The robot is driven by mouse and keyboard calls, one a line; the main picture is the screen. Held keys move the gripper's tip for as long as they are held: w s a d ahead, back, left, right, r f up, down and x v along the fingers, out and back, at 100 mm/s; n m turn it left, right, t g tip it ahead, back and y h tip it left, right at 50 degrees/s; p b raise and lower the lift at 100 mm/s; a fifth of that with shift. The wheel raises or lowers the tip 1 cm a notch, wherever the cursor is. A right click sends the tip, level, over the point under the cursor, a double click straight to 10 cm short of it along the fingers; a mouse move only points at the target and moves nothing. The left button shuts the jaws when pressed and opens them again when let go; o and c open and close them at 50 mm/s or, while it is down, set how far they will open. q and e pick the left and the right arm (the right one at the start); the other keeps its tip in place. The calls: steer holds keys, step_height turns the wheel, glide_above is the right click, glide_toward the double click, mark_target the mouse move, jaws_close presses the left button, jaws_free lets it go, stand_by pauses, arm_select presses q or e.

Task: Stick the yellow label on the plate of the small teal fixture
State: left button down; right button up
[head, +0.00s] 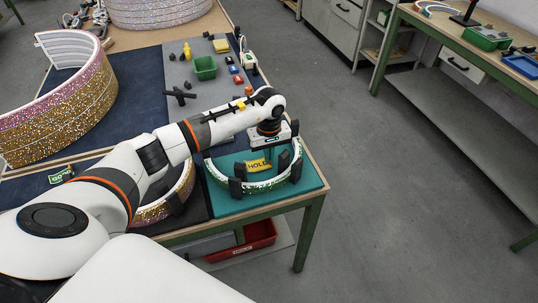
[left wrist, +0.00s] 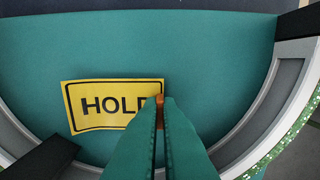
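The yellow label (head: 257,166), printed "HOLD", is over the small teal fixture (head: 225,205) at the table's front right corner. A curved white glittery arc stands on the fixture with dark blocks around it. My left gripper (head: 268,154) points down inside the arc. In the left wrist view, its two teal fingers (left wrist: 160,103) are close together on a small orange piece at the right edge of the yellow label (left wrist: 108,105); the left finger covers the last letter. Behind the label is the plain teal plate (left wrist: 215,60). I cannot tell if label and plate touch. My right gripper is not in view.
A green label (head: 61,175) lies to the left. Large glitter arcs (head: 65,115) stand at the back left. A green bin (head: 205,68) and small blocks sit on a grey mat behind my arm. A red bin (head: 245,242) is under the table. The floor at right is clear.

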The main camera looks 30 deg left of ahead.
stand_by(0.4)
arm_select(q)
steer(key=shift+b, duration=0.35)
steer(key=shift+s+f+b, duration=0.1)
steer(key=shift+f+b, duration=0.25)
steer(key=shift+f, duration=0.05)
stand_by(0.8)
steer(key=c, duration=1.2)
jaws_free()
steer(key=shift+f, duration=0.1)
steer(key=shift+r+p, duration=0.5)
steer(key=shift+r, duration=0.35)
steer(key=shift+r+p, duration=1.35)
steer(key=shift+r, duration=1.4)
